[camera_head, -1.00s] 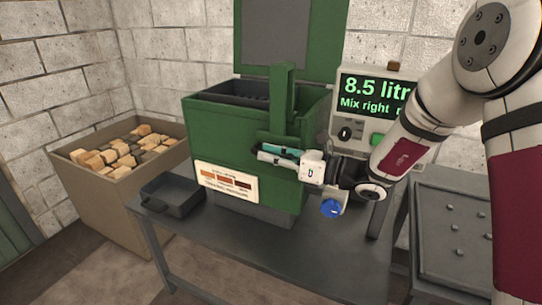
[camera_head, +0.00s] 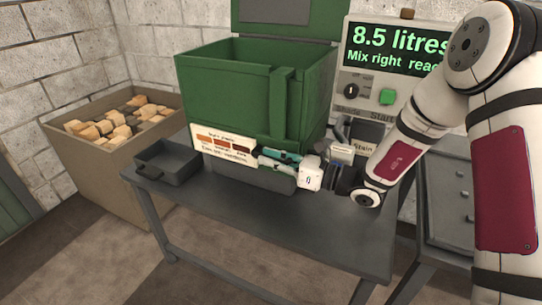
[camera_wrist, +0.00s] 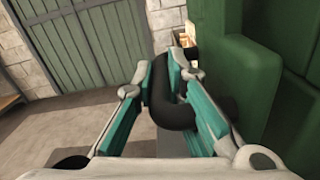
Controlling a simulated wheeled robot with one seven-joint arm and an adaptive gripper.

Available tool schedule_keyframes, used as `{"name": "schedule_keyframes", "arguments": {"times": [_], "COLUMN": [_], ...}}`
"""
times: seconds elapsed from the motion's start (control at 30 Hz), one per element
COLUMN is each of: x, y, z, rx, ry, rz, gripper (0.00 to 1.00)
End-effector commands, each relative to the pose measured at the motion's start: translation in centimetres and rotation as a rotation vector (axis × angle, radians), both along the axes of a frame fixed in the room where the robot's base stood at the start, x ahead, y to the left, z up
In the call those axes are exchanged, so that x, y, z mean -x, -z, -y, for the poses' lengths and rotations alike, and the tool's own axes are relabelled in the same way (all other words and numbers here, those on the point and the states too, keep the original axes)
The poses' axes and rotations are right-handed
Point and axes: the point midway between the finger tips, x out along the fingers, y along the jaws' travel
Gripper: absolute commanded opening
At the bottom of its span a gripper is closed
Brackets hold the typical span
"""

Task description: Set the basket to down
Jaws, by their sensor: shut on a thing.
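The green vat (camera_head: 222,95) stands on the grey table with its lid (camera_head: 285,15) raised. A green upright bar (camera_head: 281,108) runs down the vat's front right side, its top about level with the rim. My gripper (camera_head: 266,158) is low on that side, at the foot of the bar. In the wrist view my gripper (camera_wrist: 165,68) has its teal fingers closed around a curved black handle (camera_wrist: 174,114) beside the green bar (camera_wrist: 232,75). The basket itself does not show inside the vat; the front wall hides the depth.
A control box (camera_head: 392,70) behind reads 8.5 litres, with a black knob (camera_head: 351,90) and green button (camera_head: 387,96). A dark tray (camera_head: 168,162) sits at the table's left. A bin of wood blocks (camera_head: 75,150) stands beyond. The table front (camera_head: 270,220) is clear.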

Motion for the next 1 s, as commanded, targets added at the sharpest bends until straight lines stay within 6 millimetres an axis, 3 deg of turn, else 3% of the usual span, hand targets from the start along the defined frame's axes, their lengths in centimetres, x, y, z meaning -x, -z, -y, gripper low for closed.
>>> {"name": "schedule_keyframes", "arguments": {"times": [0.13, 0.17, 0.2, 0.73, 1.0], "x": [0.0, 0.0, 0.0, 0.1, 1.5], "y": [0.7, 0.7, 0.7, 0.4, 0.4], "z": [0.2, 0.2, 0.2, 0.5, 4.6], "rx": [0.013, 0.013, 0.013, 0.007, 0.008], "ry": [0.006, 0.006, 0.006, 0.004, 0.008], "rz": [-0.013, -0.013, -0.013, -0.009, -0.01], "gripper": [0.0, 0.19, 0.21, 0.21, 0.21]}}
